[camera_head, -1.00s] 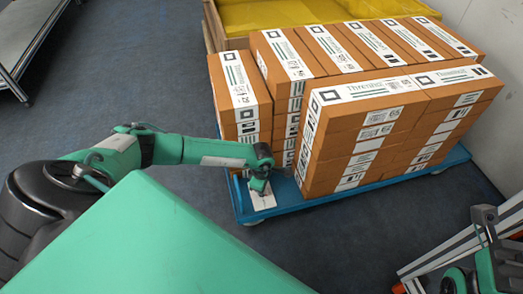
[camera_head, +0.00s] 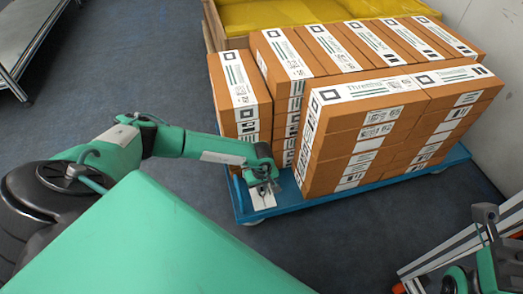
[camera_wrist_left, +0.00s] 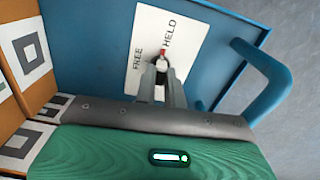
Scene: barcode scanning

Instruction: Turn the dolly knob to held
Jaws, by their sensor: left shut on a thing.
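A blue dolly (camera_head: 400,186) carries stacked brown boxes. On its near left corner lies a white plate (camera_head: 262,201). In the left wrist view the plate (camera_wrist_left: 190,28) reads FREE on the left and HELD on the upper right. A small dark knob (camera_wrist_left: 161,67) with a red mark stands on it. The red mark points up the picture, between the two words and closer to HELD. My left gripper (camera_wrist_left: 162,82) is shut on the knob, fingers on either side, hiding part of it; it also shows in the head view (camera_head: 265,186). My right gripper (camera_head: 484,214) is only partly visible at the right edge.
Stacked boxes (camera_head: 345,140) rise close beside the left gripper. A blue handle (camera_wrist_left: 270,85) curves up at the dolly's edge in the left wrist view. A yellow-lined crate (camera_head: 213,28) stands behind. A metal table (camera_head: 22,35) is at upper left. Floor between is clear.

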